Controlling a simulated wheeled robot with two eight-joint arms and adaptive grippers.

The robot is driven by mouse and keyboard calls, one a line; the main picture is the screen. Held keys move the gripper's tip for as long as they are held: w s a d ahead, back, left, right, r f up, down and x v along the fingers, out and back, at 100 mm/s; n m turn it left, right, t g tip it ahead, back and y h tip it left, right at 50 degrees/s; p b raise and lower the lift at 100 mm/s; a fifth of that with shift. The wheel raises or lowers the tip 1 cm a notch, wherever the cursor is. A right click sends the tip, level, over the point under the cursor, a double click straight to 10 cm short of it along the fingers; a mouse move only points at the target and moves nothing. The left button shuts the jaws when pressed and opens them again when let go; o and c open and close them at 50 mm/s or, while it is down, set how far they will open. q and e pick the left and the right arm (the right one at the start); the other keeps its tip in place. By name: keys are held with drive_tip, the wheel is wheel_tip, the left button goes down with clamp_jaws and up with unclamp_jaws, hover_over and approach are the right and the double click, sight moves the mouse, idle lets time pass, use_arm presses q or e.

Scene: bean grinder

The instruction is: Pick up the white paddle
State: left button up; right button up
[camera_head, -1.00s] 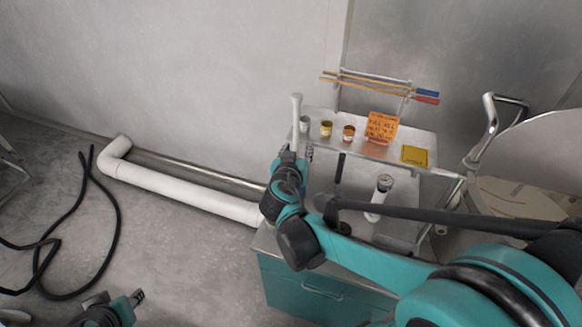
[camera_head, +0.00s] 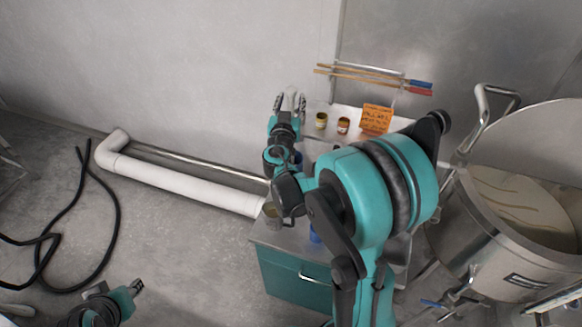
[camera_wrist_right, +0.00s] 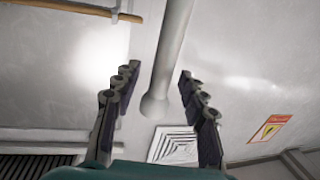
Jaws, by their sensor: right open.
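The white paddle (camera_head: 290,94) shows as a pale handle with a rounded end, beside the shelf in the head view. Its lower part is hidden behind my right gripper (camera_head: 289,103), whose open fingers stand on either side of the handle. In the right wrist view, the white handle (camera_wrist_right: 172,50) runs down between the two open fingers of the right gripper (camera_wrist_right: 158,72), with visible gaps on both sides. My left gripper (camera_head: 136,288) is low at the left, far from the paddle, and its fingers are too small to read.
Sticks with red and blue ends (camera_head: 370,76) hang above. A large steel pot (camera_head: 490,250) stands right, a teal cabinet (camera_head: 292,280) below. A white pipe (camera_head: 185,186) runs along the wall.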

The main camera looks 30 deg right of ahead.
drive_tip(key=shift+w+d, duration=0.15)
drive_tip(key=shift+w, duration=0.05)
drive_tip(key=shift+s, duration=0.1)
clamp_jaws()
drive_tip(key=shift+r, duration=0.15)
